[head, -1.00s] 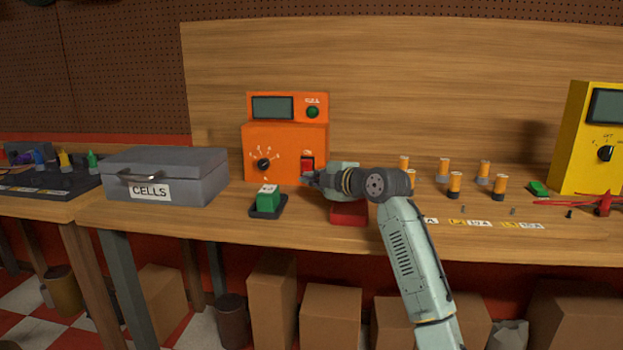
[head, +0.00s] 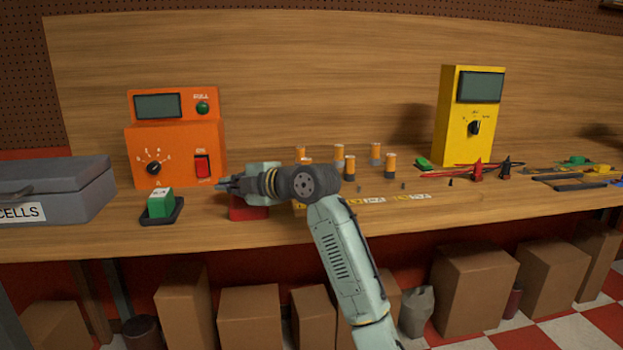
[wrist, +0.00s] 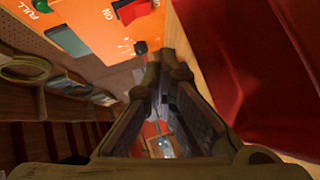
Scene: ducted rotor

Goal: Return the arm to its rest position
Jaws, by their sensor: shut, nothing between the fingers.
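My arm (head: 343,255) reaches up from the lower middle of the head view and bends left over the workbench. My gripper (head: 222,186) points left, in front of the orange tester (head: 172,133). It is shut and empty. In the wrist view the gripper fingers (wrist: 163,98) come together, with the orange panel and its red switch (wrist: 132,10) beyond them. A red block (head: 248,212) sits on the bench below the gripper and is partly hidden by it. A large red surface fills the right of the wrist view.
A green block on a dark tray (head: 161,208) stands left of the gripper. A grey CELLS case (head: 60,190) is at the far left. Several orange cells (head: 350,168) stand behind the arm. A yellow meter (head: 467,120) with red and black probes (head: 478,170) is at the right.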

